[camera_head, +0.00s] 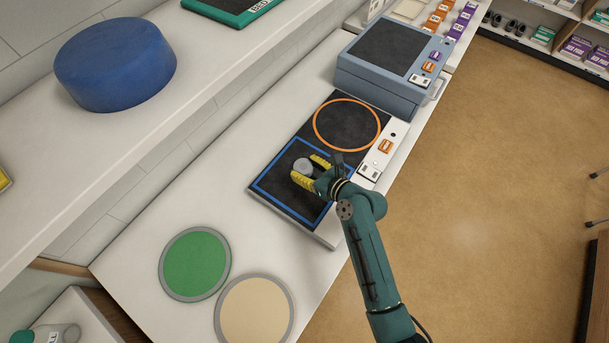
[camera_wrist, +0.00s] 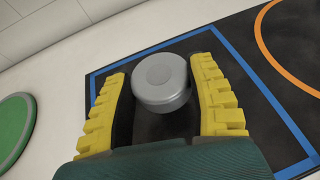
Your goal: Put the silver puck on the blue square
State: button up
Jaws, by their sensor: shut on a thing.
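The silver puck (camera_head: 303,167) is a short grey cylinder. It is between the yellow fingers of my gripper (camera_head: 311,172), over the area inside the blue square (camera_head: 262,194). In the wrist view the puck (camera_wrist: 161,82) sits between the two fingertips of my gripper (camera_wrist: 163,92), which is shut on it. The blue square outline (camera_wrist: 93,88) surrounds it on a black panel in that view. The puck's underside is hidden, so I cannot tell whether it touches the panel.
An orange circle (camera_head: 315,118) lies on the same black panel. A blue-grey box (camera_head: 376,93) stands beyond it. A green disc (camera_head: 195,264) and a beige disc (camera_head: 254,310) lie on the white counter. A large blue round cushion (camera_head: 116,63) sits on the upper ledge.

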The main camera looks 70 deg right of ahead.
aim_at(305, 174)
jog(key=shift+d+f+b, duration=0.1)
jog(key=shift+f+b, duration=0.35)
jog(key=shift+f, duration=1.35)
jog(key=shift+f, duration=0.2)
jog(key=o, duration=1.2)
